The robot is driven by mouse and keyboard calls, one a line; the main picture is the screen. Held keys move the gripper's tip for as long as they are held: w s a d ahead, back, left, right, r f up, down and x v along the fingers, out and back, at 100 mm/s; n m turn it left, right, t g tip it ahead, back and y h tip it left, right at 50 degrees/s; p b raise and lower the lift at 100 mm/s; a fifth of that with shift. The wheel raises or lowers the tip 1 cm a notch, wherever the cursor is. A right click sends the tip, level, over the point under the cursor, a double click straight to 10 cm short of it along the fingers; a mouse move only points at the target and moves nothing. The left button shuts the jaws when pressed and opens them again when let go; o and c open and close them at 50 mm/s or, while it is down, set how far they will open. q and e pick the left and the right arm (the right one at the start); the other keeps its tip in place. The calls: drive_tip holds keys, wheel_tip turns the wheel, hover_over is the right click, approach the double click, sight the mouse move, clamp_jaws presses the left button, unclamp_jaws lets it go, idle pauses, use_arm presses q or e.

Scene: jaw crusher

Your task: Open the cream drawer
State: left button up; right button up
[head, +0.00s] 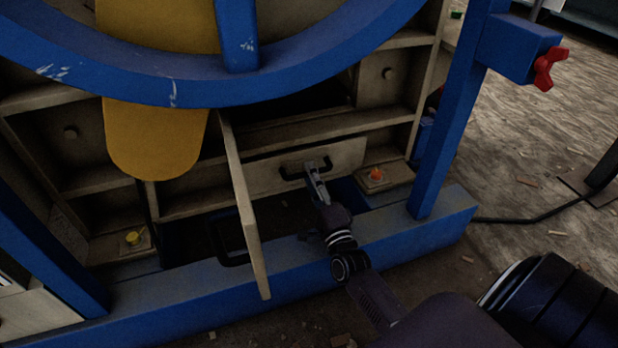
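The cream drawer (262,178) sits low in the middle of the blue-framed machine. Its cream front carries a dark bar handle (291,175), and it looks close to level with the shelves around it. My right gripper (319,173) is at the right end of this handle, overlapping it in the head view. I cannot tell whether its fingers touch or close around the handle. My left gripper is not in view.
A cream door panel (243,205) with a black handle (229,240) stands swung out, left of my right gripper. A blue wheel rim (180,92) hangs above. An orange button (376,174) is to the right. A blue base beam (200,294) runs in front.

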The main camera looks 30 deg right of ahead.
drive_tip(key=shift+w+d+r, duration=0.1)
drive_tip(key=shift+w+d, duration=0.1)
drive_tip(key=shift+w, duration=0.5)
clamp_jaws()
